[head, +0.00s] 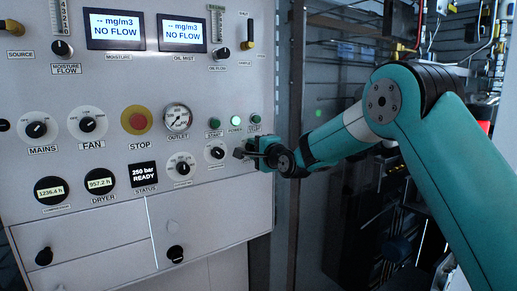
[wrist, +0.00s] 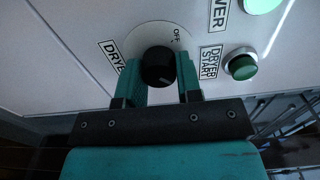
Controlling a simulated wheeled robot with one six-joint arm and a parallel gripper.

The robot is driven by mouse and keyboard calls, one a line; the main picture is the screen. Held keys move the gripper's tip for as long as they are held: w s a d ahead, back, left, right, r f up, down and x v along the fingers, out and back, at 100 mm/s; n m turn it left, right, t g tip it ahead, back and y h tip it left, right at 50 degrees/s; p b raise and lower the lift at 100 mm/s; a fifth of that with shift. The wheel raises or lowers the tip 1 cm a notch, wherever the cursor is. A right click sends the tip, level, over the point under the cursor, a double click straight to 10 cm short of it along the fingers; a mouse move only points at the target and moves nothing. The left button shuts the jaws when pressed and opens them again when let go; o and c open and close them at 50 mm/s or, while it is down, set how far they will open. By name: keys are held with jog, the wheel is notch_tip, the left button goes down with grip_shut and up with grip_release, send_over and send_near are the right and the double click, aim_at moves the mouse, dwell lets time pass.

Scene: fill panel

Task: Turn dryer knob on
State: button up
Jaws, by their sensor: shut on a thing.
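The dryer knob (wrist: 158,66) is a round black knob on a white dial, with "OFF" printed at its upper right in the wrist view. Its "DRYER" label is partly hidden by a finger. My gripper (wrist: 160,85) has teal fingers on both sides of the knob and is shut on it. I cannot make out clearly where the knob's pointer is. In the head view my gripper (head: 246,153) is at the panel's right side, and it hides the knob there.
The green dryer start button (wrist: 243,66) is just right of the fingers in the wrist view. Another dial knob (head: 217,153) is close left of my gripper in the head view. The red stop button (head: 137,120) is farther left. The panel's right edge is near.

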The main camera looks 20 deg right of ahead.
jog(key=o, duration=0.9)
jog(key=shift+d+r, duration=0.1)
jog(key=shift+r, duration=0.2)
jog(key=shift+o, duration=0.2)
jog(key=shift+f, duration=0.15)
jog(key=b+v, duration=0.7)
jog(key=v, duration=1)
jog(key=shift+s, duration=0.2)
jog(key=shift+d, duration=0.1)
